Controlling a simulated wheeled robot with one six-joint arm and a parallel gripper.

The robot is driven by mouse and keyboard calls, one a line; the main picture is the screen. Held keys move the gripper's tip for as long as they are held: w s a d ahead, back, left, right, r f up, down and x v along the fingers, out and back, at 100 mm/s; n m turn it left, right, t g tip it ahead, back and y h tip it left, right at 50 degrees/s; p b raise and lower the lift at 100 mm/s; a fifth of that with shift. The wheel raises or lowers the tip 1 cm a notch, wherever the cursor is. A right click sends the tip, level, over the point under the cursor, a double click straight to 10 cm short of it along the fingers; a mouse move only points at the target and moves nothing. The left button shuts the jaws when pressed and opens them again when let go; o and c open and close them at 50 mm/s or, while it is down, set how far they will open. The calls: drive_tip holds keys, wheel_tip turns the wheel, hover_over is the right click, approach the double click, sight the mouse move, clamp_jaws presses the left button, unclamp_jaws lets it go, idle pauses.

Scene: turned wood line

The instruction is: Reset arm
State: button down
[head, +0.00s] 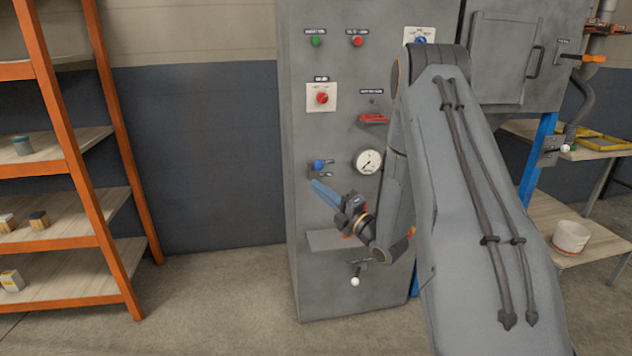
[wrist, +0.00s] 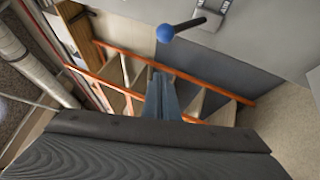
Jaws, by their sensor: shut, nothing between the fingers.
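My gripper (head: 318,188) is in front of the grey control cabinet (head: 335,270) in the head view, with its blue fingers pointing up and left. The fingers are shut together and empty. In the wrist view my gripper (wrist: 162,88) shows its narrow blue fingers closed. A blue ball-ended lever (head: 319,165) is just above the fingers in the head view. It also shows in the wrist view (wrist: 166,33), above the fingertips and apart from them. My arm crosses the right half of the head view and hides part of the cabinet.
The cabinet bears green (head: 316,41) and red buttons, a red rotary switch (head: 322,98), a gauge (head: 368,161) and a white-knobbed lever (head: 355,281). An orange shelf rack (head: 120,150) stands at left. A white bucket (head: 570,237) stands at right. The floor between rack and cabinet is clear.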

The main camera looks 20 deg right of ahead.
drive_tip(key=v, duration=0.7)
drive_tip(key=w+a+m+g+h+p, duration=0.1)
drive_tip(key=w+a+m+g+h, duration=0.2)
drive_tip(key=w+m+g+h, duration=0.15)
drive_tip(key=s+a+r+m+g+h+p, duration=0.1)
drive_tip(key=s+a+m+g, duration=0.2)
drive_tip(key=s, duration=0.8)
drive_tip(key=s+a+r+m+g+h+p, duration=0.1)
drive_tip(key=s+a+m+g, duration=0.3)
drive_tip(key=s+m, duration=0.6)
drive_tip(key=s+a+r+m+g+h+p, duration=0.2)
drive_tip(key=s+m+g, duration=0.5)
drive_tip(key=s, duration=0.7)
drive_tip(key=shift+s+a+r+g+p, duration=0.25)
drive_tip(key=shift+a+r+g+p, duration=0.1)
drive_tip(key=shift+a+r+p, duration=0.45)
drive_tip(key=c, duration=2.5)
unclamp_jaws()
drive_tip(key=shift+f, duration=0.2)
